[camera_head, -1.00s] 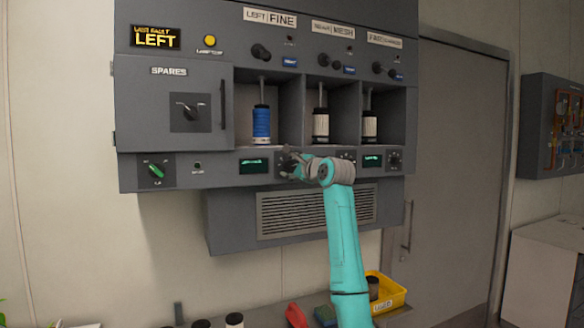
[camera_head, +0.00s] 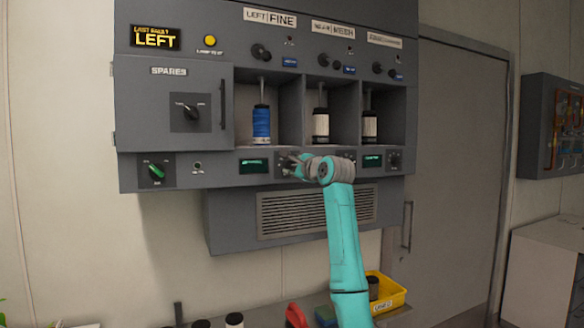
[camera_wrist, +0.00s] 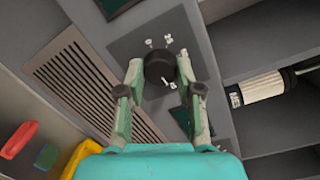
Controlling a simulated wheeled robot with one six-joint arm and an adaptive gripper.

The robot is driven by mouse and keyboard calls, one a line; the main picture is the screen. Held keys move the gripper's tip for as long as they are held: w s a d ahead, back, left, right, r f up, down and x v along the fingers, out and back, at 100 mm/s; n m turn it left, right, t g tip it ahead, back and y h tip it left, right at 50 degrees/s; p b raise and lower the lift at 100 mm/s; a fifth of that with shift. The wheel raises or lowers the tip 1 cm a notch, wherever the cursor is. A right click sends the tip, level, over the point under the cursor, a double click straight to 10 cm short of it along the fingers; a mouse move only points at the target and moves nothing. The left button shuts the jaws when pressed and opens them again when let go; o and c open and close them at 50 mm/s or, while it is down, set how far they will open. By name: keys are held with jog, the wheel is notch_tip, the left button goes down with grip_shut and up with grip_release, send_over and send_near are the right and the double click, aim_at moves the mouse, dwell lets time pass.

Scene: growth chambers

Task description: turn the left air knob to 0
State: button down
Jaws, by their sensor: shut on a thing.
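The left air knob is a round black knob (camera_wrist: 160,65) on a dark square plate with small white marks, seen in the wrist view. My gripper (camera_wrist: 160,72) has its two green and grey fingers closed on either side of it. In the head view my gripper (camera_head: 289,164) is at the lower control strip, just right of the left green display (camera_head: 253,166), and it covers the knob there. The knob's pointer and the numbers are too small to read.
Above the strip are bays with a blue cartridge (camera_head: 261,124) and white ones (camera_head: 321,124). A vent grille (camera_head: 315,211) lies below. A green switch (camera_head: 156,172) is at the far left. A yellow bin (camera_head: 392,296) sits on the counter below.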

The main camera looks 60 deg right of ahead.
jog(key=n, duration=0.4)
jog(key=n+g, duration=0.1)
jog(key=n, duration=0.3)
jog(key=shift+n, duration=0.3)
jog(key=n, duration=0.4)
jog(key=shift+a+h, duration=0.1)
jog(key=shift+h, duration=0.2)
jog(key=n, duration=0.4)
jog(key=shift+g+h, duration=0.3)
jog(key=shift+g, duration=0.1)
jog(key=n, duration=0.4)
jog(key=shift+h, duration=0.3)
jog(key=n, duration=0.3)
jog(key=shift+w+f+n+h, duration=0.1)
jog(key=shift+n+h, duration=0.2)
jog(key=shift+n, duration=0.1)
jog(key=n, duration=0.4)
jog(key=shift+n+h, duration=0.3)
jog(key=shift+n, duration=1.6)
